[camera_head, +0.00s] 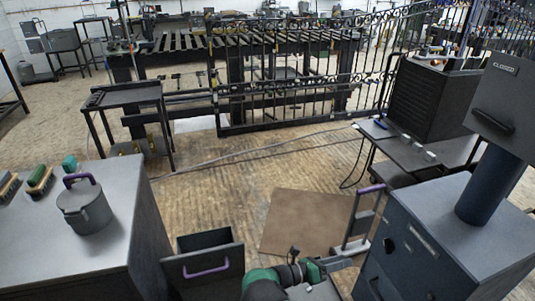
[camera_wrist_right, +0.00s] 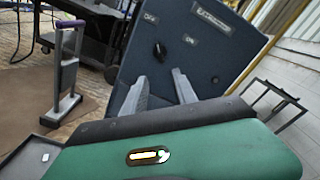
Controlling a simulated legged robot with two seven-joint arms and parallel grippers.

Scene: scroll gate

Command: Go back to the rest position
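My right gripper (camera_head: 338,264) is low in the head view, just left of a blue-grey control cabinet (camera_head: 470,235). In the right wrist view my right gripper (camera_wrist_right: 161,80) has its two fingers apart with nothing between them. Beyond them is the cabinet's front (camera_wrist_right: 215,60), with a black knob (camera_wrist_right: 159,50) between OFF and ON labels. I cannot tell the gap between the fingertips and the panel. My left gripper is not in view.
A grey cabinet (camera_head: 125,200) at left holds a lidded pot (camera_head: 86,213) and brushes (camera_head: 40,181). An open drawer (camera_head: 205,268) with a purple handle and a purple-handled upright stand (camera_head: 358,225) flank my arm. A metal gate (camera_head: 300,75) stands behind open wooden floor.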

